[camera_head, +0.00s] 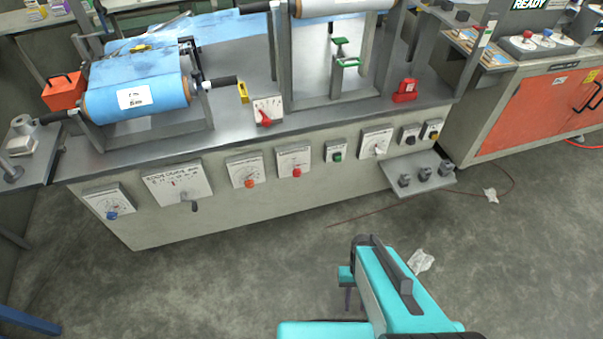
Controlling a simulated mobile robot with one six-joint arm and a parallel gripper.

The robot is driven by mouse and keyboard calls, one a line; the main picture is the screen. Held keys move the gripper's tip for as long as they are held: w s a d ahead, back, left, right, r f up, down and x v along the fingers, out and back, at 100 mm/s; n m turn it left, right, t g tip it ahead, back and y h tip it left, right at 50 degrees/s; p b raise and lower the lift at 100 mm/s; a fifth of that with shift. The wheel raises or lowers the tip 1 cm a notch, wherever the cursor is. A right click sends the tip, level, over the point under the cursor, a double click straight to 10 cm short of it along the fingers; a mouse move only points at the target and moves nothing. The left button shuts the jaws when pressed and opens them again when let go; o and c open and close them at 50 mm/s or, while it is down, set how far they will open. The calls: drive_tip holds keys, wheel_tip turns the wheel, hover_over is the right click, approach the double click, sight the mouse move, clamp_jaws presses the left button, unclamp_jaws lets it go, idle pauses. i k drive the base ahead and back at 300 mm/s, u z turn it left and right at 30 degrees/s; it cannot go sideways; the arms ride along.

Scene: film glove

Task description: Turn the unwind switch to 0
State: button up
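The front of the grey machine carries a row of white switch plates with labels too small to read, so I cannot tell which is the unwind switch. From left they hold a blue knob (112,215), a dark lever (193,207), an orange knob (250,183), a red knob (297,173), a green button (337,157) and a pale switch (379,150). Another plate with a red pointer knob (265,121) stands on the machine top. My teal arm end with my gripper (352,296) is low in front of the machine, apart from every switch. Its fingers are not clear.
A blue film roll (137,85) lies on the machine top at left. A small grey shelf (420,177) sticks out at the front right. An orange-doored cabinet (535,113) stands at right. Crumpled paper (421,261) and a thin cable lie on otherwise open floor.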

sight(296, 172)
drive_tip(key=z, duration=0.2)
drive_tip(key=k, duration=1.15)
drive_tip(key=u, duration=1.45)
drive_tip(key=i, duration=1)
drive_tip(key=u, duration=0.1)
